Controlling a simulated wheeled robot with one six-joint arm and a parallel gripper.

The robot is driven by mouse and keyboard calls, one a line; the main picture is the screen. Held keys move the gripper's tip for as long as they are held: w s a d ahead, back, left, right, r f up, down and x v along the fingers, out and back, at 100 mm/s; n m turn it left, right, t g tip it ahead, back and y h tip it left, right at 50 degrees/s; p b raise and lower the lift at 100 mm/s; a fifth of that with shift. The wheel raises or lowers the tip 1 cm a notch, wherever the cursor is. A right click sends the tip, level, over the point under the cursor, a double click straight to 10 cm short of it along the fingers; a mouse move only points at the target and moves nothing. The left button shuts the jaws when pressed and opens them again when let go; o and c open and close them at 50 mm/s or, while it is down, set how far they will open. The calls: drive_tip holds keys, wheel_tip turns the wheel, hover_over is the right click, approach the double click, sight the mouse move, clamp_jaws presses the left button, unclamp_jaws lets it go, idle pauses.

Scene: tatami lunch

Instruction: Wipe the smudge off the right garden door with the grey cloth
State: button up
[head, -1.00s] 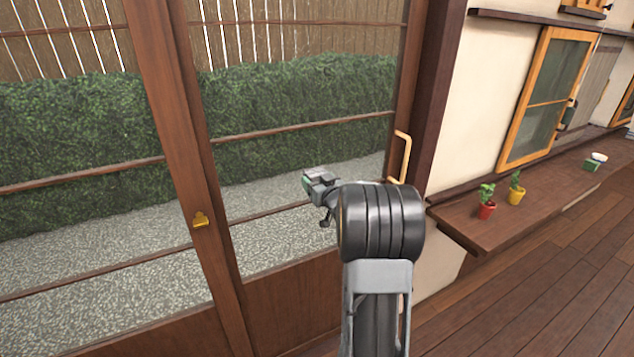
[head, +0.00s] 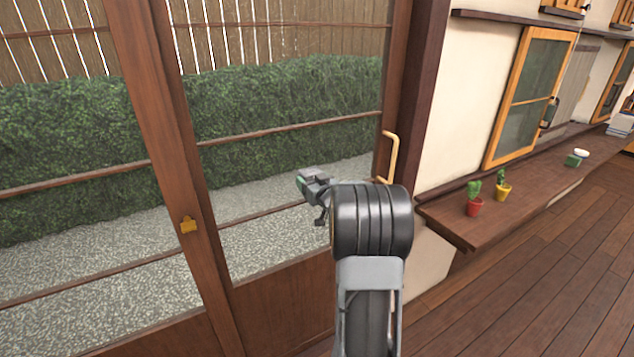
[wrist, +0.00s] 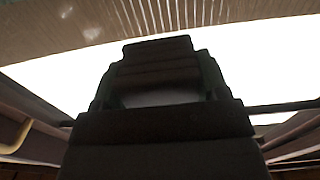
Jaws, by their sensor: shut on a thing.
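My gripper (head: 308,185) is in front of the lower pane of this door, left of the handle. I cannot tell whether it touches the glass. In the wrist view my gripper (wrist: 160,98) fills the middle, dark, shut on a dull grey patch that seems to be the cloth. The cloth does not show clearly in the head view. I cannot make out the smudge.
A wooden ledge (head: 440,212) to the right holds a red pot (head: 474,207), a yellow pot (head: 502,192) and a small green and white item (head: 576,158). A dark door post (head: 418,90) stands right of the door. The plank floor (head: 500,310) is clear at lower right.

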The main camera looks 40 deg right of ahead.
drive_tip(key=shift+w+a+r+b, duration=0.1)
drive_tip(key=shift+w+a+b, duration=0.1)
drive_tip(key=shift+a, duration=0.4)
drive_tip(key=shift+w+a+b, duration=0.1)
drive_tip(key=shift+a+b, duration=0.05)
drive_tip(key=shift+a, duration=0.4)
drive_tip(key=shift+s+a, duration=0.1)
drive_tip(key=shift+s, duration=0.05)
drive_tip(key=shift+s+a, duration=0.1)
drive_tip(key=shift+s, duration=0.25)
drive_tip(key=shift+s+a, duration=0.1)
drive_tip(key=shift+s, duration=2.35)
drive_tip(key=shift+s, duration=0.1)
drive_tip(key=shift+s+a, duration=0.15)
drive_tip(key=shift+s, duration=0.55)
drive_tip(key=shift+s+a, duration=0.1)
drive_tip(key=shift+s, duration=0.55)
